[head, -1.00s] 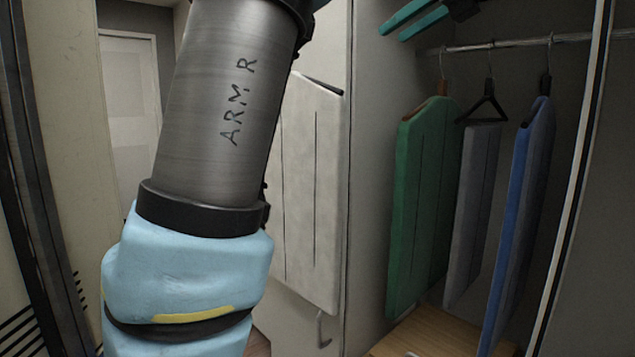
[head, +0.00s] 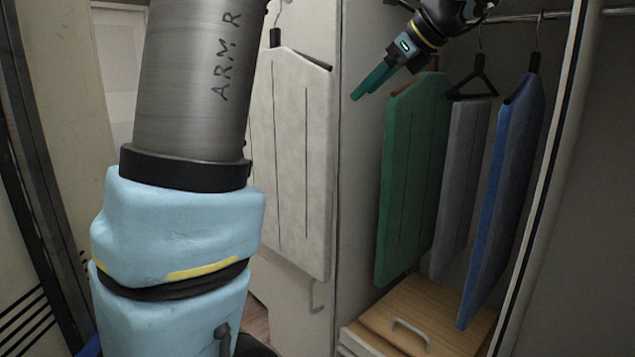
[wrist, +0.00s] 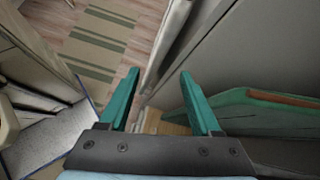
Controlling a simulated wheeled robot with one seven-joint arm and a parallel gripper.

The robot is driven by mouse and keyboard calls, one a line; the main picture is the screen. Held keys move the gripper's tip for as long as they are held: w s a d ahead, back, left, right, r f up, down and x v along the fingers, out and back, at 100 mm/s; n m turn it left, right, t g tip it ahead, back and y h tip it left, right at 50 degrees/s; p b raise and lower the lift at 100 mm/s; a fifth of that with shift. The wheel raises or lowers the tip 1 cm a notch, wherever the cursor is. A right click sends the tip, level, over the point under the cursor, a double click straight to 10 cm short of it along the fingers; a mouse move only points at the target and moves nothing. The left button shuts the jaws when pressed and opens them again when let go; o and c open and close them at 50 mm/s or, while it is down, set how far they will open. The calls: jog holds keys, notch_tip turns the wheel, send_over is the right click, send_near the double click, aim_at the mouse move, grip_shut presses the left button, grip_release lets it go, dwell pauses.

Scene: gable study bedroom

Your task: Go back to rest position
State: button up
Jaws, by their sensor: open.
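My gripper (head: 367,87) is in the upper part of the head view, at the wardrobe opening, just above and left of the green garment (head: 413,175). Its teal fingers point down and left. In the wrist view my gripper (wrist: 160,98) shows two teal fingers spread apart with nothing between them. The green garment also shows in the wrist view (wrist: 270,115), to the right of the fingers. My arm fills the left middle of the head view.
A grey garment (head: 461,185) and a blue garment (head: 503,190) hang inside the wardrobe. A pale garment (head: 293,165) hangs outside, on the left. A wooden drawer unit (head: 430,303) stands below. The wrist view shows a striped rug (wrist: 100,45) on the wooden floor.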

jog(key=s+a+f+n+g+h+p, duration=0.1)
jog(key=s+a+f+n+h, duration=0.1)
jog(key=s+a+f+n, duration=0.2)
jog(key=s+a+f+n+g+h+p, duration=0.1)
jog(key=s+a+f+n+g+h, duration=0.1)
jog(key=s+a+f+n, duration=0.2)
jog(key=s+a+f+n+g+h+p, duration=0.1)
jog(key=s+a+f+n+g+h, duration=0.1)
jog(key=s+a+f+n, duration=0.3)
jog(key=a+f+n+h, duration=0.1)
jog(key=a+f+n, duration=0.3)
jog(key=f+n, duration=0.6)
notch_tip(320, 180, down, 5)
jog(key=shift+f+p, duration=0.1)
jog(key=shift+p, duration=0.25)
jog(key=shift+s, duration=0.1)
